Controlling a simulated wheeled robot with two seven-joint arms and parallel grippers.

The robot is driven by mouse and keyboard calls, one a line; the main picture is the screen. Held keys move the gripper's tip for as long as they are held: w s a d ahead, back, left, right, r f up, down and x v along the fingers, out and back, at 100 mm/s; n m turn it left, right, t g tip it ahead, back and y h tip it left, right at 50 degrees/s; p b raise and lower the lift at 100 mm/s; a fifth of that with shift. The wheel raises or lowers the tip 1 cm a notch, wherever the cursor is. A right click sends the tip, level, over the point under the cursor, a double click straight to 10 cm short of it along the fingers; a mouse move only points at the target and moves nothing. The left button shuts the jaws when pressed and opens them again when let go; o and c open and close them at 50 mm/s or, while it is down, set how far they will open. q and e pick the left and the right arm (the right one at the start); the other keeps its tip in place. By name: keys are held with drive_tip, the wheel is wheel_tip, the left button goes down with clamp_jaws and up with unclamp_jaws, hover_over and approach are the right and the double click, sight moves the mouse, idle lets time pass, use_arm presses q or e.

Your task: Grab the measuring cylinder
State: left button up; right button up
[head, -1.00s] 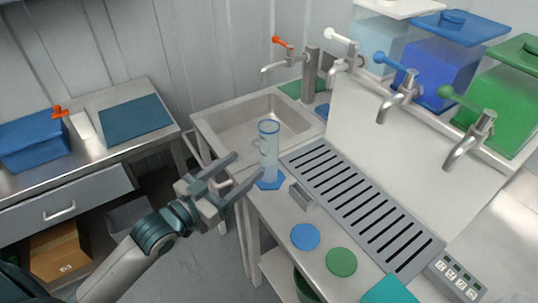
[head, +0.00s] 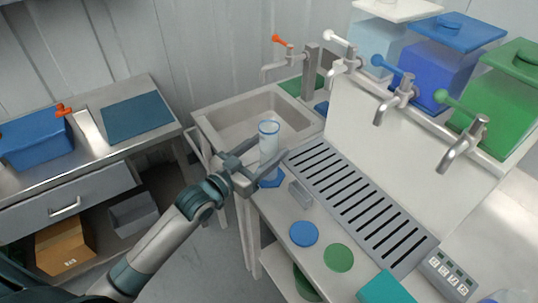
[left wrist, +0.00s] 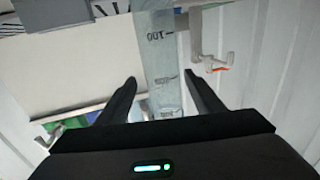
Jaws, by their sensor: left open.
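The measuring cylinder (head: 268,146) is clear with a blue rim and stands upright on a blue hexagonal foot at the counter's left edge, beside the sink. My left gripper (head: 262,160) is open, with its fingers reaching to either side of the cylinder's lower part. In the left wrist view the cylinder (left wrist: 163,60), with printed marks, stands between the two open fingertips (left wrist: 160,85). I see a gap on both sides, so the fingers do not appear to grip it. My right gripper is not in view.
A slotted drain grate (head: 350,200) lies right of the cylinder, with a small grey block (head: 300,194) near its left edge. A sink (head: 250,115) is behind. Blue (head: 304,233) and green (head: 338,257) discs lie in front. Taps and coloured tanks stand at right.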

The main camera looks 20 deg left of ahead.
use_arm(q)
drive_tip(key=shift+w, duration=0.1)
drive_tip(key=shift+w+d+r, duration=0.1)
drive_tip(key=shift+w, duration=0.1)
drive_tip(key=p+x, duration=0.1)
drive_tip(key=x, duration=0.1)
drive_tip(key=p+x, duration=0.1)
drive_tip(key=shift+w, duration=0.45)
drive_tip(key=shift+w+d, duration=0.1)
drive_tip(key=shift+w, duration=0.25)
drive_tip(key=c, duration=1.2)
